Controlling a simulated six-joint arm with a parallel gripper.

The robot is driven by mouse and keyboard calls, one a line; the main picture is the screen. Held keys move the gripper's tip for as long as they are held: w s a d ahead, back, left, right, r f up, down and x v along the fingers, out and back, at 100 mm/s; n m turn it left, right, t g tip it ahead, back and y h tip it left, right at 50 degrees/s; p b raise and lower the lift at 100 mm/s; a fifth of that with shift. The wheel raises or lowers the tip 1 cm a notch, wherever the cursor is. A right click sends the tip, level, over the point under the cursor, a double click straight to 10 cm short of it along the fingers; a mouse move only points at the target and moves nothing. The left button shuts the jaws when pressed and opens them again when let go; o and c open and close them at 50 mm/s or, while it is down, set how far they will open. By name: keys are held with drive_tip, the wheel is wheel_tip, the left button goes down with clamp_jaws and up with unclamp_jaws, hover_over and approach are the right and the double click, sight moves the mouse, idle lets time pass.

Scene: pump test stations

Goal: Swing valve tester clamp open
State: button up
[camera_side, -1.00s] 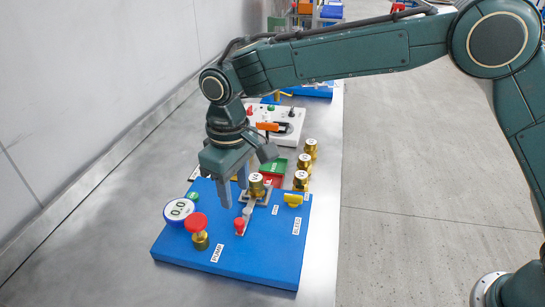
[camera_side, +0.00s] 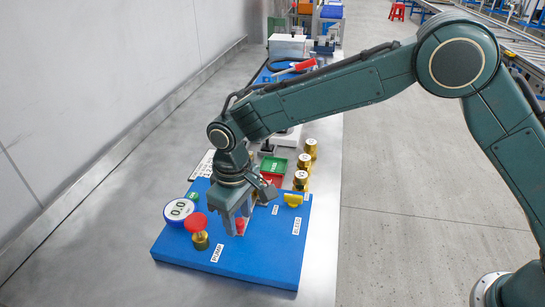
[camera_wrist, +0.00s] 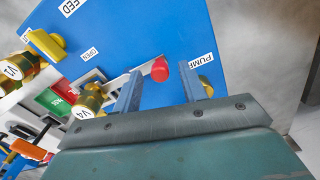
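The blue valve tester (camera_side: 245,263) sits on the metal bench, with its PUMP label facing front. The clamp lever ends in a red knob (camera_wrist: 160,69), which also shows low between the fingers in the side view (camera_side: 240,225). My gripper (camera_side: 238,221) is open above the tester, its fingers at either side of the red knob in the wrist view (camera_wrist: 162,72). Contact with the knob cannot be told. A brass valve marked V4 (camera_wrist: 88,103) sits at the other end of the lever; my gripper hides it in the side view.
A red-topped pump knob (camera_side: 196,222) and a round gauge reading 0.0 (camera_side: 179,210) stand close left of my gripper. A yellow handle (camera_side: 293,200) is to the right. Brass valves (camera_side: 301,180) and a green tray (camera_side: 273,166) lie behind.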

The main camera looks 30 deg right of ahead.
clamp_jaws()
drive_tip(key=shift+d, duration=0.1)
drive_tip(key=shift+s+d+n, duration=0.25)
drive_tip(key=shift+d+n, duration=0.05)
drive_tip(key=shift+n, duration=0.5)
drive_tip(key=shift+s+d+n, duration=0.2)
drive_tip(key=shift+d+n, duration=0.05)
drive_tip(key=shift+n, duration=0.55)
drive_tip(key=n, duration=0.1)
drive_tip(key=d+n, duration=0.1)
drive_tip(key=n, duration=0.1)
drive_tip(key=shift+s+d, duration=0.3)
drive_tip(key=d+n, duration=0.1)
drive_tip(key=n, duration=0.1)
drive_tip(key=d+n, duration=0.1)
drive_tip(key=n, duration=0.2)
drive_tip(key=shift+w+d+n, duration=0.1)
drive_tip(key=shift+d+n, duration=0.25)
drive_tip(key=shift+n, duration=0.4)
drive_tip(key=shift+w+d+n, duration=0.1)
drive_tip(key=shift+d+n, duration=0.25)
drive_tip(key=shift+n, duration=0.4)
